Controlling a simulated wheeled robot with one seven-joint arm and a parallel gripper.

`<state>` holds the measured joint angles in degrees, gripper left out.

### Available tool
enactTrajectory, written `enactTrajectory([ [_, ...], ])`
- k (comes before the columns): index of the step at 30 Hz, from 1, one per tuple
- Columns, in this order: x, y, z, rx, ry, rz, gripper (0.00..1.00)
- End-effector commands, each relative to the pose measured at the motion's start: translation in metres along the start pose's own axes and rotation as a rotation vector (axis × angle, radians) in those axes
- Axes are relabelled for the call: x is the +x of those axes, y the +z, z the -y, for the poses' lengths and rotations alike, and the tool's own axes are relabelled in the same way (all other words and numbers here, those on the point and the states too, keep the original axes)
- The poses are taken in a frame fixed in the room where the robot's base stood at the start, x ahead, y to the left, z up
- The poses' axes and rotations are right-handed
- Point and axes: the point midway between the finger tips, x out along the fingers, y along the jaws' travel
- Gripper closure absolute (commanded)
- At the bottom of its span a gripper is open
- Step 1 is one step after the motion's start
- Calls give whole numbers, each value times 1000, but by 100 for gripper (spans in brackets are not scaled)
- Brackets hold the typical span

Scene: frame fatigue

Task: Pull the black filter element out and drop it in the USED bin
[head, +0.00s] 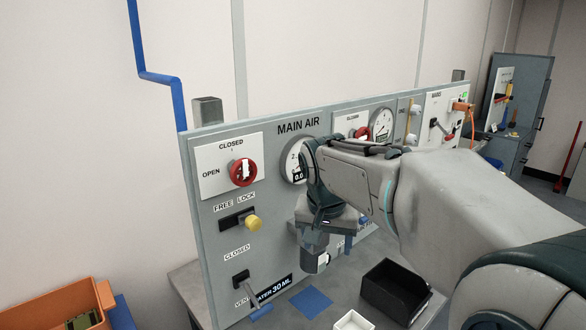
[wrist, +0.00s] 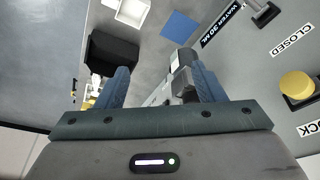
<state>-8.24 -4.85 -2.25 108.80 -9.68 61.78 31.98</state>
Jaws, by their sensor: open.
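My gripper (head: 322,240) is open in front of the lower middle of the grey panel, pointing down. In the wrist view its two blue fingers (wrist: 160,80) stand apart. A grey cylindrical fitting with a dark end (wrist: 181,62) shows between and beyond them, nearer the right finger. In the head view a grey cylindrical body (head: 312,262) shows just below my gripper, partly covered by it. I cannot make out the black filter element for certain. A black open-topped bin (head: 388,292) stands on the bench, also in the wrist view (wrist: 112,50); no USED label is readable.
The panel (head: 205,205) carries a red knob (head: 243,172), a yellow knob (head: 253,223), levers and gauges. A small white tray (head: 352,321) and a flat blue square (head: 311,301) lie on the bench. An orange bin (head: 45,307) is at far left.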

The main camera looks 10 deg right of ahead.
Motion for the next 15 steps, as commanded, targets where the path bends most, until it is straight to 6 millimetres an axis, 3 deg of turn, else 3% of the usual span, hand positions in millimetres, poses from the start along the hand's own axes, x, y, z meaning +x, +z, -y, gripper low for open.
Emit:
enactTrajectory([
  [1, -13, -26, 14, 43, 15, -11, 38],
  [6, -32, -82, 47, 192, 57, -55, 38],
  [10, -39, -107, 64, 269, 75, -83, 38],
  [15, -40, -119, 71, 315, 84, -100, 38],
])
